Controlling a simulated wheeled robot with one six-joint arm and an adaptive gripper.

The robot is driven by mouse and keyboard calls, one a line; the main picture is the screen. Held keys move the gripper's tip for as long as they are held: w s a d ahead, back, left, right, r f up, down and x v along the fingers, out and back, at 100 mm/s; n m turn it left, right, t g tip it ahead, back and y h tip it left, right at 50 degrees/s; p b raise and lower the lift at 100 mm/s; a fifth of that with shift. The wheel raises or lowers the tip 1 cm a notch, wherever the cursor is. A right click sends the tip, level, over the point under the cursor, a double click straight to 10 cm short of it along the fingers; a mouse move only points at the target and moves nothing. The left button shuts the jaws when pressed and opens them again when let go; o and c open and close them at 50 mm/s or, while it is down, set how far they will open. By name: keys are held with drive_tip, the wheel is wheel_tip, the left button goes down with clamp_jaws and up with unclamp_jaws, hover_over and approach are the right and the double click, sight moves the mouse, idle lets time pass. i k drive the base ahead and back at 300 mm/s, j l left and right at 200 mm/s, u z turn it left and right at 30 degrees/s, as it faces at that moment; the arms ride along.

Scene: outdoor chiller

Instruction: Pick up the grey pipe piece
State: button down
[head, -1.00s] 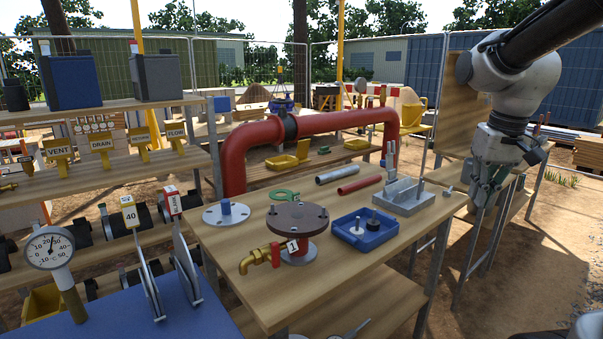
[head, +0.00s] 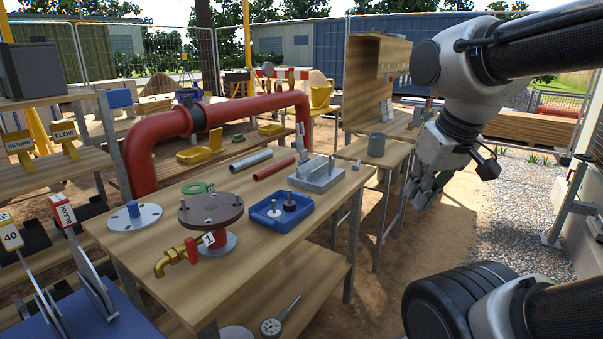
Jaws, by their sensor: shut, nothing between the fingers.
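A grey pipe (head: 251,160) lies flat on the wooden workbench (head: 300,207), beside a shorter red pipe (head: 274,169). A short dark grey cylinder (head: 376,144) stands upright on a smaller wooden table (head: 352,152) behind the bench. I cannot tell for certain which of these two is the grey pipe piece. My gripper (head: 421,196) points down, shut and empty, to the right of the bench. In the picture it is right of and below the grey cylinder, apart from it. It is far from the grey pipe.
A large red pipe (head: 137,160) arches behind. Open gravel ground (head: 510,230) lies at the right.

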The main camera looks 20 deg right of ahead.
sight(242, 165)
drive_tip(key=i+l+u, duration=0.15)
drive_tip(key=u, duration=0.3)
drive_tip(key=i+l+u, duration=0.1)
drive_tip(key=l+u, duration=0.15)
drive_tip(key=u, duration=0.2)
drive_tip(key=i+l+u, duration=0.1)
drive_tip(key=l, duration=0.5)
drive_tip(key=i+l+u, duration=0.1)
drive_tip(key=l, duration=0.5)
drive_tip(key=i+l+u, duration=0.1)
drive_tip(key=l, duration=0.5)
drive_tip(key=i, duration=0.05)
